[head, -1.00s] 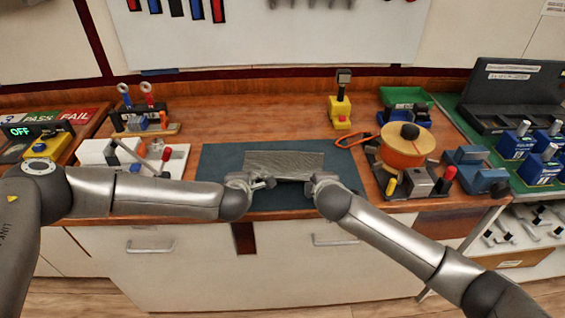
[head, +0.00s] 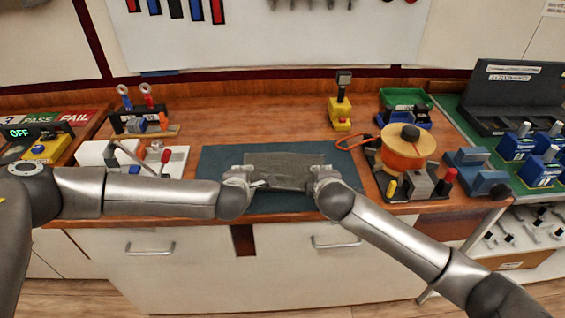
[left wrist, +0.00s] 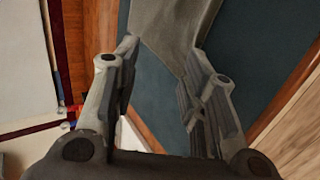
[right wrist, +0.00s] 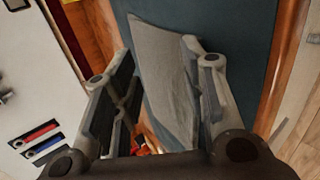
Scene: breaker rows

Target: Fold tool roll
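The tool roll is a grey cloth (head: 286,170) lying on the dark teal mat (head: 220,160) on the bench. My left gripper (head: 257,181) is at its near left corner, and my right gripper (head: 320,178) is at its near right side. In the left wrist view the fingers (left wrist: 165,70) are apart, with a cloth corner (left wrist: 175,35) reaching between their tips. In the right wrist view the fingers (right wrist: 160,75) are also apart, with the cloth (right wrist: 165,85) between and beneath them. Whether either finger touches the cloth I cannot tell.
To the left stand a white fixture (head: 100,155) and a small rack (head: 140,125). To the right are an orange spool (head: 407,150), blue blocks (head: 475,170) and a yellow device (head: 340,112). Bare wooden bench (head: 240,108) lies behind the mat.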

